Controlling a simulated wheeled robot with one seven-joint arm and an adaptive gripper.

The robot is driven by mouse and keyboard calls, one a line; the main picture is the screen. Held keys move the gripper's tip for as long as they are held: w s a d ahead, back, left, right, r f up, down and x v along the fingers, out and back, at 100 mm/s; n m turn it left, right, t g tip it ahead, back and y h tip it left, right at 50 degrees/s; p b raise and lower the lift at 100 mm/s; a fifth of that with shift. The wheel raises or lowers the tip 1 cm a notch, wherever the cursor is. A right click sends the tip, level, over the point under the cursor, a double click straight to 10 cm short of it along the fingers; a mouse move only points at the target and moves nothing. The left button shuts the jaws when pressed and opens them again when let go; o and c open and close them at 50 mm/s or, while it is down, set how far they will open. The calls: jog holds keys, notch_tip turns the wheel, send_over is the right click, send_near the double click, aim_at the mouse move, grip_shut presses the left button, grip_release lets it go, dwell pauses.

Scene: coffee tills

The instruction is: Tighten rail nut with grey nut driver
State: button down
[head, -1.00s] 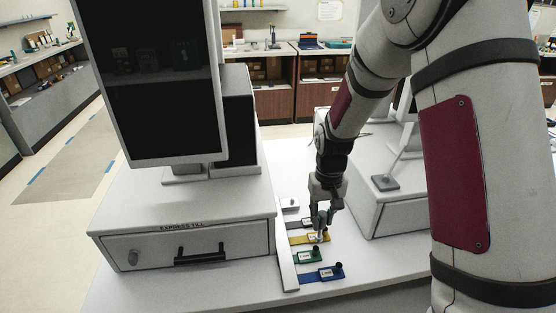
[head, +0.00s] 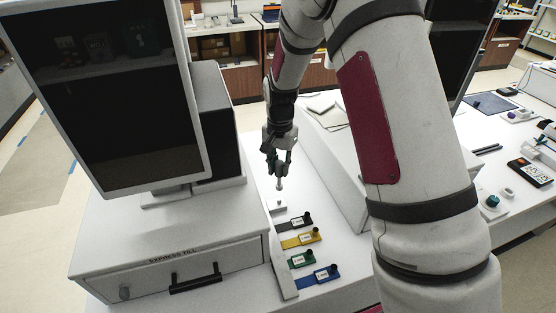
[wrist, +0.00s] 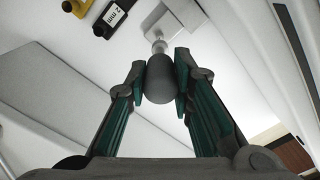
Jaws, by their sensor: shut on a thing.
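My gripper (head: 279,168) is shut on the grey nut driver, whose rounded grey handle (wrist: 160,79) sits between the green-padded fingers in the wrist view. Its silver shaft (head: 280,184) points down, about upright in the head view, over a small white block (head: 278,204) at the far end of the white rail (head: 284,274). The block also shows in the wrist view (wrist: 178,20). I cannot tell whether the tip touches it. The rail nut is too small or hidden to make out.
Grey (head: 290,224), yellow (head: 292,242), green (head: 293,262) and blue (head: 314,278) labelled holders with dark knobs line the rail's right side. The express till (head: 150,258) with its drawer and screen stands close on the left. A white casing flanks the right.

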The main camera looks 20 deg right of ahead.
aim_at(279, 185)
jog(key=shift+f, duration=0.1)
jog(key=shift+f+b, duration=0.6)
jog(key=shift+f, duration=1.55)
jog(key=shift+f, duration=0.25)
jog(key=shift+f, duration=0.35)
jog(key=shift+f+b, duration=0.4)
jog(key=shift+f, duration=0.05)
